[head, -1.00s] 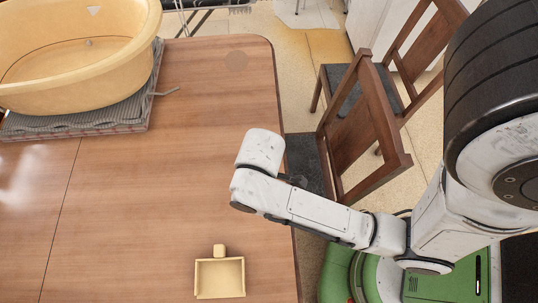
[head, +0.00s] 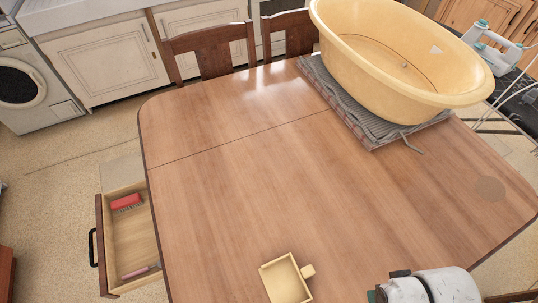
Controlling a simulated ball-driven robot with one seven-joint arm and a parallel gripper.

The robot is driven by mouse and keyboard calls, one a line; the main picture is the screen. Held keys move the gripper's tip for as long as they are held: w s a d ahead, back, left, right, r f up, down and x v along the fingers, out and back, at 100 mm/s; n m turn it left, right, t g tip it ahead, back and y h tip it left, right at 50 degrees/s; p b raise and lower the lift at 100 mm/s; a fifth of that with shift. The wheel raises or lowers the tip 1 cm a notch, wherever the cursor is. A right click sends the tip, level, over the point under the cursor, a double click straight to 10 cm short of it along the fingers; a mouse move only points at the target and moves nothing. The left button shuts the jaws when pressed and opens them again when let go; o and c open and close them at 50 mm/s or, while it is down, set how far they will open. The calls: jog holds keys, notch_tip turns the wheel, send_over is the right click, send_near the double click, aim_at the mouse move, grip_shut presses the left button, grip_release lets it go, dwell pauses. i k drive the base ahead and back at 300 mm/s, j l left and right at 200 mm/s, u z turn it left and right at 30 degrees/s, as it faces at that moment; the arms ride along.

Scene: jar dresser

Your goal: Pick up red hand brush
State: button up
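The red hand brush (head: 126,201) lies in an open drawer (head: 113,278) at the left of the head view. Its red back faces up, and dark bristles show along its lower side. It rests near the drawer's far end, close to the back corner. Only a white part of my arm shows at the bottom right, beyond the table's front area. My gripper itself is not in view, and the brush is far from the visible part of my arm.
The wooden table (head: 240,200) fills the middle, with the drawer beside its left edge. A small beige scoop-like tray (head: 287,281) sits near its front. A yellow tub (head: 400,70) stands on a folded grey mat. A small pink item (head: 136,272) lies in the drawer. Floor is clear left of the drawer.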

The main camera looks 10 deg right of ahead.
aim_at(136, 200)
jog(key=u, duration=1.2)
